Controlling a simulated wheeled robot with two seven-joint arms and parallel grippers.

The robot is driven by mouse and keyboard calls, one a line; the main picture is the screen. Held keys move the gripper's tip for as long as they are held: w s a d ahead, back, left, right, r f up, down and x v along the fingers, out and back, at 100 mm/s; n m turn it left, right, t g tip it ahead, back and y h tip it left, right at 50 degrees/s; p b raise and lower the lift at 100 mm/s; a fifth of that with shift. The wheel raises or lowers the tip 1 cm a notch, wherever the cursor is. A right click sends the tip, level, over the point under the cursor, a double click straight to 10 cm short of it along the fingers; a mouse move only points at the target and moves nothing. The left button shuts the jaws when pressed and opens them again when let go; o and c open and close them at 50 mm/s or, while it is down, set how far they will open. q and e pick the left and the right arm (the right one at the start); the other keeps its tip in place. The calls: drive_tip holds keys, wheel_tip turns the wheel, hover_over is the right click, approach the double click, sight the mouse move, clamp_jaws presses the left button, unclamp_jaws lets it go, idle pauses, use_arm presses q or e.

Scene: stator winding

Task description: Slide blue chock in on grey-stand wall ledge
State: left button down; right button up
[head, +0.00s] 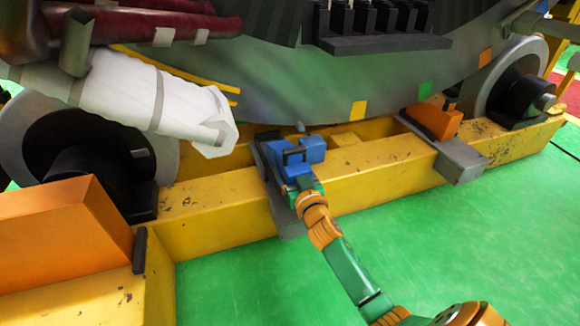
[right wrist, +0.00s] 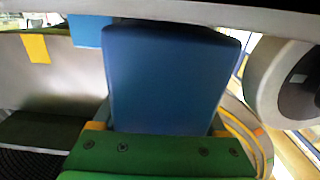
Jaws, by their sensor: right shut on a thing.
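The blue chock (head: 313,148) is at the grey stand (head: 291,226) on the yellow beam, below the big grey curved drum. My right gripper (head: 303,182) reaches it from the front right and is shut on it. In the right wrist view the chock (right wrist: 168,75) fills the middle, above the green gripper body (right wrist: 160,155). A dark upright piece stands against the chock in the head view. I cannot tell whether the chock touches the wall ledge. My left gripper is not in view.
An orange chock (head: 435,120) sits on another grey stand (head: 461,160) to the right. A large orange block (head: 60,235) is at the left front. A white wrapped roll (head: 150,100) hangs at the left, near the stand. The green floor (head: 440,240) in front is clear.

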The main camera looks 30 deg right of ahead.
drive_tip(key=shift+f, duration=0.2)
drive_tip(key=shift+w, duration=0.1)
drive_tip(key=shift+w+b, duration=0.35)
drive_tip(key=o, duration=1.5)
drive_tip(key=shift+s, duration=0.1)
